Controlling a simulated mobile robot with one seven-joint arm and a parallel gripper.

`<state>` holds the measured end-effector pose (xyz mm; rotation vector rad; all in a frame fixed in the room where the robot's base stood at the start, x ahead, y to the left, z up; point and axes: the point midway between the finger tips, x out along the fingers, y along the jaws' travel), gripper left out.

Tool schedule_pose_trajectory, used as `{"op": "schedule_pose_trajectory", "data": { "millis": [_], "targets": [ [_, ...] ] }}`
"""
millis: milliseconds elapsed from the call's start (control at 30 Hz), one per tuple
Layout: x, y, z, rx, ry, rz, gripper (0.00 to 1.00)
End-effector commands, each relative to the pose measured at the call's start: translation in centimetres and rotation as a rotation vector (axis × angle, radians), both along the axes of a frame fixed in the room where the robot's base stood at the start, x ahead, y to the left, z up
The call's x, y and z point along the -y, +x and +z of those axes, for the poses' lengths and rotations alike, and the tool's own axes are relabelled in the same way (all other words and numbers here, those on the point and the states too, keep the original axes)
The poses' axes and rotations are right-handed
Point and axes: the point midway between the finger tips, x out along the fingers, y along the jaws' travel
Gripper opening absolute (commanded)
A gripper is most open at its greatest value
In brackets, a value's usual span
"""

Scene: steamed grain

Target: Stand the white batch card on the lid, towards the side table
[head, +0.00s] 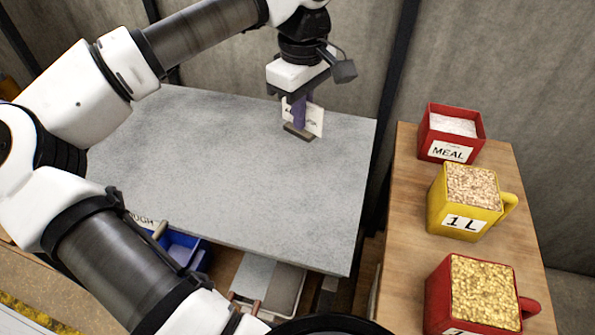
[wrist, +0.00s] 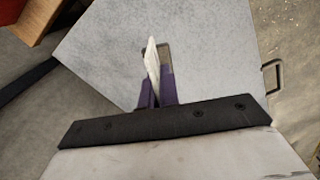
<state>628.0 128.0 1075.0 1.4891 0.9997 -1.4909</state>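The white batch card (head: 316,119) is upright between the purple fingers of my gripper (head: 299,115), with a dark foot (head: 299,133) at its lower edge. In the wrist view the card (wrist: 152,58) shows nearly edge-on between the fingers (wrist: 158,92), which are closed on it. The fingers cover part of its face in the head view. The large grey lid (head: 230,170) lies below, and the card is over its far right part. I cannot tell whether the foot touches the lid. The wooden side table (head: 407,205) stands to the right of the lid, across a gap.
On the side table are a red MEAL box (head: 440,133), a yellow 1 L jug (head: 450,212) and a red grain-filled jug (head: 440,285). A blue bin (head: 182,246) sits below the lid's near edge. Most of the lid's top is clear.

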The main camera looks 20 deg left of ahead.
Motion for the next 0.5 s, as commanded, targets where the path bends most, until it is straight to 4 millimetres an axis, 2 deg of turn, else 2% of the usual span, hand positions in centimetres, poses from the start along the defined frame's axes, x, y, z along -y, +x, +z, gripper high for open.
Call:
{"op": "schedule_pose_trajectory", "data": {
  "millis": [33,200,300,500],
  "targets": [
    [0.0,0.0,-2.3,-0.001,0.000,0.000,0.00],
    [0.0,0.0,-6.0,0.000,0.001,0.001,0.00],
    [0.0,0.0,-7.3,0.001,0.000,0.000,0.00],
    [0.0,0.0,-8.2,0.000,0.000,0.000,0.00]
  ]
}}
